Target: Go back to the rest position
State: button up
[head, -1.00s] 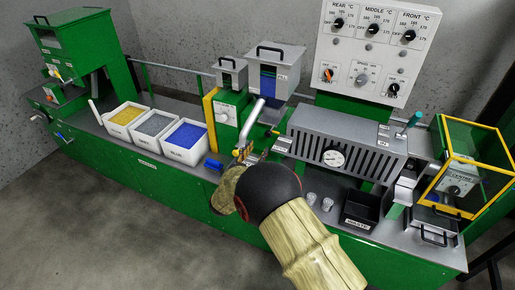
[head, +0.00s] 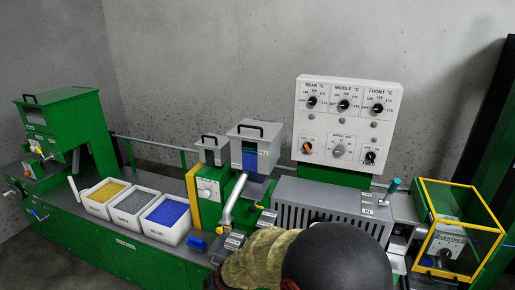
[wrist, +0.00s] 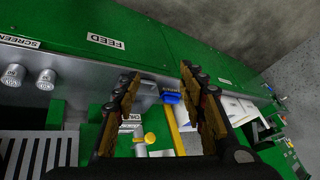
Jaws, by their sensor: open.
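My gripper (wrist: 160,78) is open in the wrist view, its two fingers apart with nothing between them. It faces the bench's green front, with a blue piece (wrist: 171,98) and a yellow upright (wrist: 174,128) showing beyond and between the fingers. In the head view my arm crosses the bottom middle, and the fingers cannot be made out there. The blue piece also shows in the head view (head: 197,243), on the bench edge left of my arm.
White bins of yellow (head: 107,192), grey (head: 134,202) and blue (head: 168,213) pellets stand at left. A slotted grey housing (head: 328,206) is behind my arm. A white control panel (head: 347,130) rises at back. A yellow-framed guard (head: 457,224) stands at right.

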jog(key=s+d+r+m+h, duration=0.1)
jog(key=s+d+r, duration=1.2)
jog(key=d, duration=0.3)
jog(key=s+d+r+m+h, duration=0.1)
jog(key=s+d+r+h, duration=0.1)
jog(key=s+d+r, duration=1.1)
jog(key=d, duration=0.3)
jog(key=shift+d+r+t, duration=0.3)
jog(key=shift+d+r, duration=0.05)
jog(key=shift+r, duration=0.05)
